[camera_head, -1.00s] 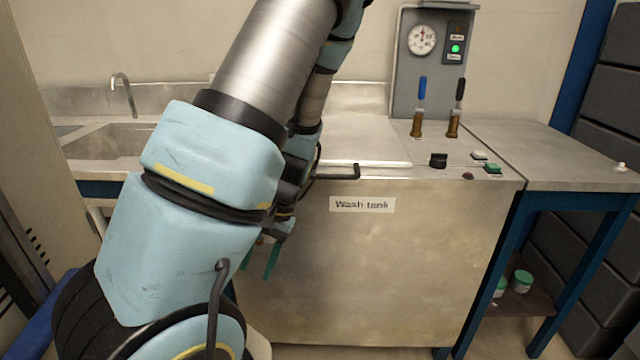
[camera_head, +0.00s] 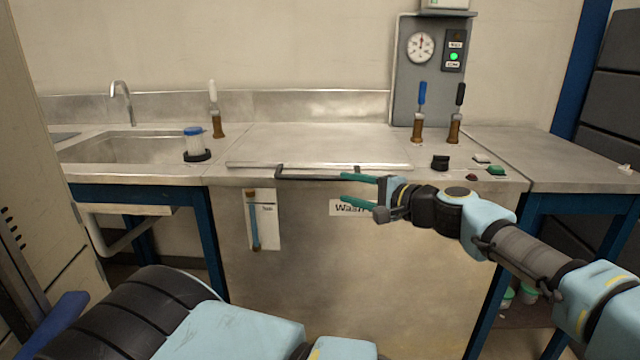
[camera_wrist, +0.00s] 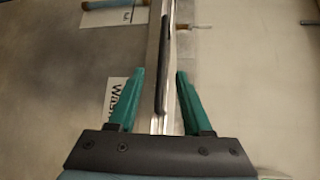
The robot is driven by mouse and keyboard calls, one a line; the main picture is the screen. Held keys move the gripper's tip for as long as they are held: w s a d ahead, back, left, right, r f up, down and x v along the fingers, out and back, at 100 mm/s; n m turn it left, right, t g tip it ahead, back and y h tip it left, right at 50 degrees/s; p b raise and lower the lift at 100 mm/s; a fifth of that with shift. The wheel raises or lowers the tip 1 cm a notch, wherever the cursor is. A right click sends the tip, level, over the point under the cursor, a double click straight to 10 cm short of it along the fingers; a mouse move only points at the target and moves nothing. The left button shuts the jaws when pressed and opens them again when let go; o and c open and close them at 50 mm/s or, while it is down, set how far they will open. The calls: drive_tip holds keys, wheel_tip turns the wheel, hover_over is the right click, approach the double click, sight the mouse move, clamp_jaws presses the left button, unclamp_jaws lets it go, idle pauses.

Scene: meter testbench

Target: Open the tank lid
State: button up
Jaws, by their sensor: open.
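The tank lid (camera_head: 320,143) is a flat metal panel lying shut on top of the wash tank (camera_head: 330,260). Its black bar handle (camera_head: 310,177) runs along the lid's front edge. My gripper (camera_head: 348,188) is in front of the tank at the right part of the handle, with its teal fingers open and pointing left in the head view. In the wrist view, the handle (camera_wrist: 162,65) runs lengthwise in line with the gap between the open fingers (camera_wrist: 161,76). I cannot tell whether the fingers touch it. My gripper partly covers the "Wash tank" label (camera_head: 340,208).
A gauge panel (camera_head: 404,80) with a green light stands behind the tank. Blue-handled (camera_head: 421,95) and black-handled (camera_head: 460,96) valves, a black knob (camera_head: 440,162) and a green button (camera_head: 496,170) are right of the lid. A sink (camera_head: 120,148) and a blue-lidded jar (camera_head: 193,142) are at left.

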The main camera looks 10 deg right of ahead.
sight(319, 179)
drive_tip(key=p+x, duration=0.1)
drive_tip(key=x, duration=0.9)
drive_tip(key=shift+w+d+r+p, duration=0.15)
drive_tip(key=shift+w+p, duration=0.1)
drive_tip(key=shift+p, duration=0.15)
drive_tip(key=shift+c, duration=0.2)
clamp_jaws()
idle(0.8)
